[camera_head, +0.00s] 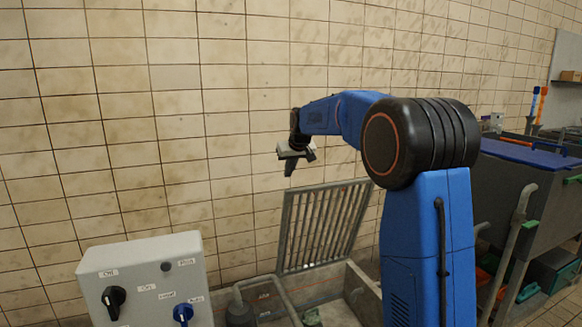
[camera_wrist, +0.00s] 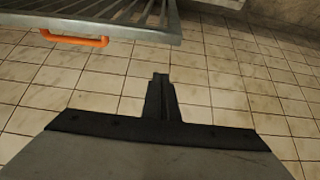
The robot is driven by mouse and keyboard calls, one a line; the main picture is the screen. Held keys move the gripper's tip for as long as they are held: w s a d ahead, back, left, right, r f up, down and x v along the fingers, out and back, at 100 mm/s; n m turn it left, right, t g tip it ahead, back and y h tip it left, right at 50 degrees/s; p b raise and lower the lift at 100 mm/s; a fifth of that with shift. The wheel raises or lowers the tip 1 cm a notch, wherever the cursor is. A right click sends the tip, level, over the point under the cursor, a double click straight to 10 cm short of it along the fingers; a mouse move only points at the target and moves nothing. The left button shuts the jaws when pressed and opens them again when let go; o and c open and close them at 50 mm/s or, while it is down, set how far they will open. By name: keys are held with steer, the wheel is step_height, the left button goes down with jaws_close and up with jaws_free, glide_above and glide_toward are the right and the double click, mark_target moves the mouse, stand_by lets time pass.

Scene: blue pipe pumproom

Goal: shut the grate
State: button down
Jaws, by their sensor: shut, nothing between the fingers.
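The grate (camera_head: 324,225) is a grey barred metal panel. In the head view it stands raised, leaning near the tiled wall above an open concrete pit (camera_head: 335,312). In the wrist view the grate (camera_wrist: 105,22) crosses the top left, with an orange handle (camera_wrist: 74,39) on its near edge. My gripper (camera_head: 290,170) is in the air above and left of the grate's top edge in the head view. In the wrist view my gripper (camera_wrist: 160,78) is shut and empty, pointing at the tiles, apart from the grate and to the right of the handle.
A grey control box (camera_head: 146,280) with dark and blue knobs stands at the lower left. A pipe and a dark pump (camera_head: 240,312) sit at the pit. A grey tank (camera_head: 530,195) with a blue top and pipes stands at the right. The tiled wall (camera_head: 220,90) is close behind.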

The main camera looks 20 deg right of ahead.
steer(key=shift+s+f, duration=0.25)
steer(key=shift+f, duration=0.45)
steer(key=shift+s+f, duration=0.25)
steer(key=shift+f, duration=0.5)
steer(key=shift+s+f, duration=0.25)
steer(key=shift+f, duration=0.45)
steer(key=shift+s, duration=0.1)
